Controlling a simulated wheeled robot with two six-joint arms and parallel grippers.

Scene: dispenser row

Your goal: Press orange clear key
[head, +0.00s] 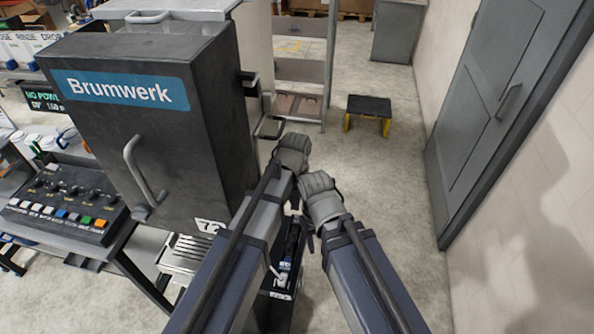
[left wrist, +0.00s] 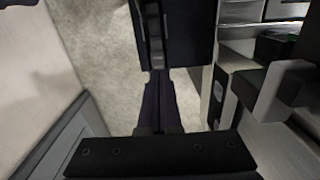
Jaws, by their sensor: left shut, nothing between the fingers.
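The orange key (head: 100,223) is the right end key in the front row of a dark control panel (head: 118,208) at the left of the head view. Nothing covers it. A green key (head: 87,220) sits beside it, with blue, grey and white keys further left. My left gripper (head: 291,245) is low between my folded arms, well to the right of the panel and apart from it. Its shut, empty fingers show in the left wrist view (left wrist: 158,80). My right gripper cannot be made out; its arm shows folded at the right.
A large dark Brumwerk machine (head: 150,105) with a front handle stands between the panel and my arms. A small display (head: 45,98) and bottles are behind the panel. A black and yellow step stool (head: 368,112) and grey door (head: 490,110) are right. The floor between is clear.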

